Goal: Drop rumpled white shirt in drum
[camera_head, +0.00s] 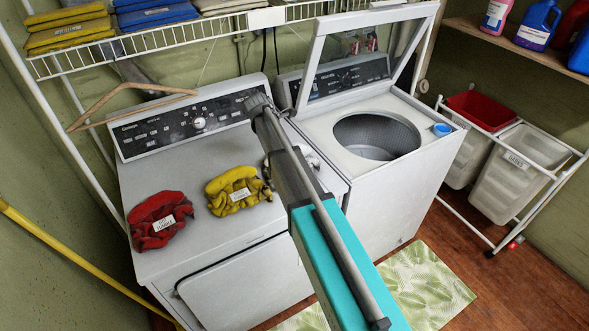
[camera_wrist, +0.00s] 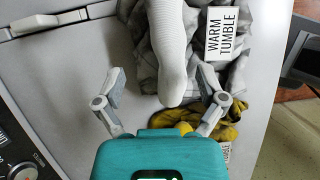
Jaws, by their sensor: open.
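The rumpled pale grey-white shirt (camera_wrist: 228,75) lies on the flat white machine top, with a "WARM TUMBLE" label on it. In the head view only a bit of white cloth (camera_head: 311,160) shows beside my arm, which hides the rest. A smooth white sock-like piece (camera_wrist: 172,45) stretches between my fingers in the wrist view; whether it belongs to the shirt I cannot tell. My gripper (camera_wrist: 162,75) is open over the cloth, fingers spread either side of the white piece. The open drum (camera_head: 377,137) is in the right machine, its lid (camera_head: 316,52) raised.
A yellow garment (camera_head: 238,190) and a red garment (camera_head: 160,220) lie left of my arm on the same top. A blue cap (camera_head: 441,130) sits by the drum opening. A hanger (camera_head: 128,103) hangs from the wire shelf (camera_head: 150,42). A bin rack (camera_head: 520,170) stands right.

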